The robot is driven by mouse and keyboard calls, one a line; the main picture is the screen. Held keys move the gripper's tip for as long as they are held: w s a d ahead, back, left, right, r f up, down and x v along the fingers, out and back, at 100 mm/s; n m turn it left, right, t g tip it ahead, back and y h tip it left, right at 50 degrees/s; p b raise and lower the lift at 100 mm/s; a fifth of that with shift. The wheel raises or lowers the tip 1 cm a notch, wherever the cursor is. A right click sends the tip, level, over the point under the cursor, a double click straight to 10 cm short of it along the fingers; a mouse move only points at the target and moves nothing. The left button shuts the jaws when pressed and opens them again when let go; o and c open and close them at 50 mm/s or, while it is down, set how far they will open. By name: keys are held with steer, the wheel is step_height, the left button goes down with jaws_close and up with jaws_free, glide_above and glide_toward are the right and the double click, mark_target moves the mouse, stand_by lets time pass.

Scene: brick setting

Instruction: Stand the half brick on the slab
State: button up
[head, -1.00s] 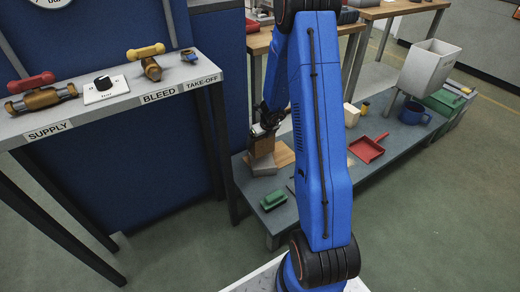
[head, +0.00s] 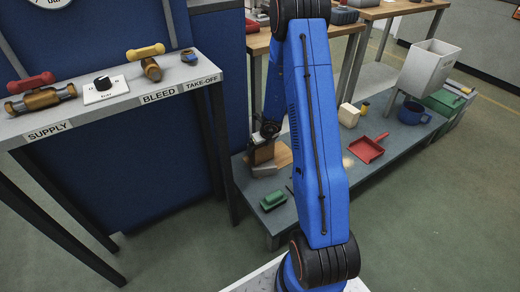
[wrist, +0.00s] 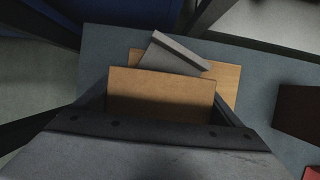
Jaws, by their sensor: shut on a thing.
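The half brick, a tan-brown block (head: 261,154), is held in my gripper (head: 267,134), low over the bench. In the wrist view its broad tan face (wrist: 160,95) fills the space between the two dark fingers. A grey slab (head: 264,171) lies at the front-left edge of a light wooden board and shows just beyond the brick in the wrist view (wrist: 172,56), set at an angle. The brick hides part of the slab and board. I cannot tell whether the brick touches anything below.
The wooden board (wrist: 226,78) lies on the grey-blue bench (head: 305,207). A green-topped brush (head: 273,200) lies in front of the slab. A dark red-brown block (wrist: 298,112) stands to the right in the wrist view. A red dustpan (head: 367,149) and cream block (head: 348,115) lie further right.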

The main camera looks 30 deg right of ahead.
steer(key=shift+f, duration=0.3)
steer(key=o, duration=1.4)
steer(key=shift+f, duration=0.1)
steer(key=shift+c, duration=0.2)
steer(key=shift+v, duration=6.15)
